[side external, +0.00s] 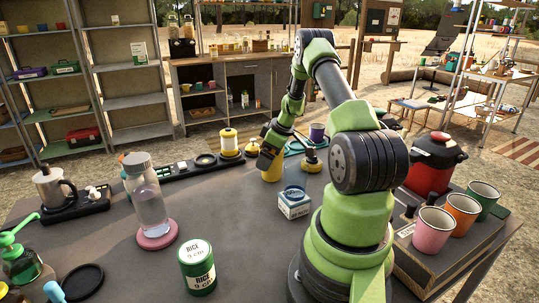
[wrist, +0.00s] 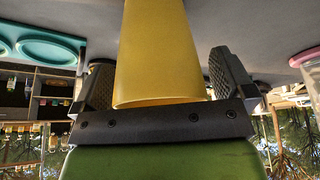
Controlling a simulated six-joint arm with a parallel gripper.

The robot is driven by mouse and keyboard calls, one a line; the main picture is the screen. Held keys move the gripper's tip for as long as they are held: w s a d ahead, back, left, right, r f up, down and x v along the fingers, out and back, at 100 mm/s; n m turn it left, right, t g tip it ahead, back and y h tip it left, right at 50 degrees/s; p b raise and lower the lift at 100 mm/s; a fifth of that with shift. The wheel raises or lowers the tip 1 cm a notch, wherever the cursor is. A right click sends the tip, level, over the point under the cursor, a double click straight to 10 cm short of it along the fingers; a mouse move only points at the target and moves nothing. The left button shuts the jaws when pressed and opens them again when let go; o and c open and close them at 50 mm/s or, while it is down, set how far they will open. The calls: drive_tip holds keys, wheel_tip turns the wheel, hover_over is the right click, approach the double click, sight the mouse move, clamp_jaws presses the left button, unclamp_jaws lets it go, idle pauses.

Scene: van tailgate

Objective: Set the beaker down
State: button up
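The yellow beaker (wrist: 158,55) stands between the two fingers of my gripper (wrist: 165,78) in the wrist view, its rim close to the palm. The left finger lies close against its side. A narrow gap seems to show by the right finger, so I cannot tell whether they grip it. In the side view the beaker (side external: 270,166) is below my gripper (side external: 272,146), at the far part of the grey table (side external: 240,225). Its base is at or very near the tabletop; contact is unclear.
A yellow-topped canister (side external: 229,143) and a black rack (side external: 180,172) are to the left. A clear bottle (side external: 148,200) sits on a pink disc (side external: 157,236). A green rice tin (side external: 197,270) is in front; the table's middle is clear.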

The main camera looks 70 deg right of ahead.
drive_tip(key=v, duration=0.7)
drive_tip(key=w+a+r+m, duration=0.1)
drive_tip(key=w+a+r, duration=0.2)
drive_tip(key=a+r, duration=0.45)
drive_tip(key=w+a+r, duration=0.3)
drive_tip(key=a+r, duration=0.4)
drive_tip(key=a, duration=0.2)
drive_tip(key=s+a+r+m+t+y, duration=0.1)
drive_tip(key=s+a+r, duration=0.1)
drive_tip(key=s+a, duration=0.4)
drive_tip(key=s+a+r+m+t+y, duration=0.1)
drive_tip(key=s+a, duration=0.5)
drive_tip(key=a, duration=0.6)
wheel_tip(320, 180, up, 2)
drive_tip(key=shift+s+a+m+t, duration=0.2)
drive_tip(key=shift+a+m+t, duration=0.2)
drive_tip(key=shift+m, duration=0.1)
